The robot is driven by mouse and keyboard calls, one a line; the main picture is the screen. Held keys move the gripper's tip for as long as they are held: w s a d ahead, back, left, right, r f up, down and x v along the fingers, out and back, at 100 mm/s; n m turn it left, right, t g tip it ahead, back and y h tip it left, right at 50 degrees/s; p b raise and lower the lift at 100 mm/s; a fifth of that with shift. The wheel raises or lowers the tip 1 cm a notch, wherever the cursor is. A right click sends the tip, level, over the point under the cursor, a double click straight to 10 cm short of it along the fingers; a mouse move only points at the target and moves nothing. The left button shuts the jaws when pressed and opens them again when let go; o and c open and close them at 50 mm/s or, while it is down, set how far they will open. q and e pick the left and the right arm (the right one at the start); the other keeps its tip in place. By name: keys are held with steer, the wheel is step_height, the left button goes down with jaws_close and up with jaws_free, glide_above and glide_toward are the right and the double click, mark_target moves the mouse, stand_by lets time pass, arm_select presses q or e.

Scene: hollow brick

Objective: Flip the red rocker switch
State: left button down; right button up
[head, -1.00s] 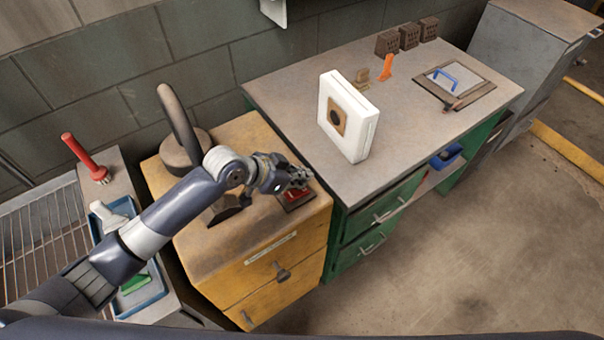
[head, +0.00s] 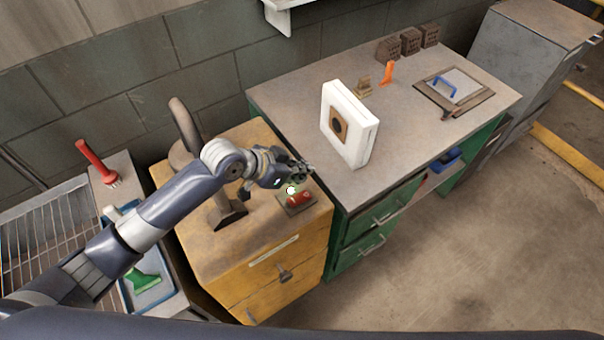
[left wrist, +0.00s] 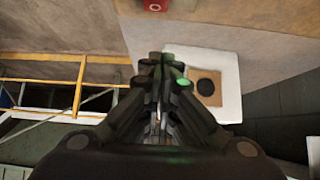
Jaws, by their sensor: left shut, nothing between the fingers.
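The red rocker switch (head: 299,198) sits on a dark plate near the right front corner of the yellow cabinet top. A small bright greenish-white spot shows at its far left end. My left gripper (head: 307,173) is shut and empty, above and just beyond the switch, apart from it in the head view. In the left wrist view, the shut fingertips (left wrist: 164,62) point toward the top, and a red part of the switch (left wrist: 156,5) with a pale ring mark is cut by the top edge. My right gripper is not in view.
The yellow cabinet (head: 250,250) also bears a dark post with a curved handle (head: 184,125). A green bench (head: 290,105) adjoins on the right, with a white box (head: 350,135) near its left part. A red-handled brush (head: 95,160) and blue tray stand left.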

arm_select(q)
steer(key=b+v, duration=0.2)
steer(key=v, duration=0.6)
steer(key=shift+w+d+r, duration=0.2)
steer(key=shift+d+r, duration=0.05)
steer(key=shift+r, duration=0.25)
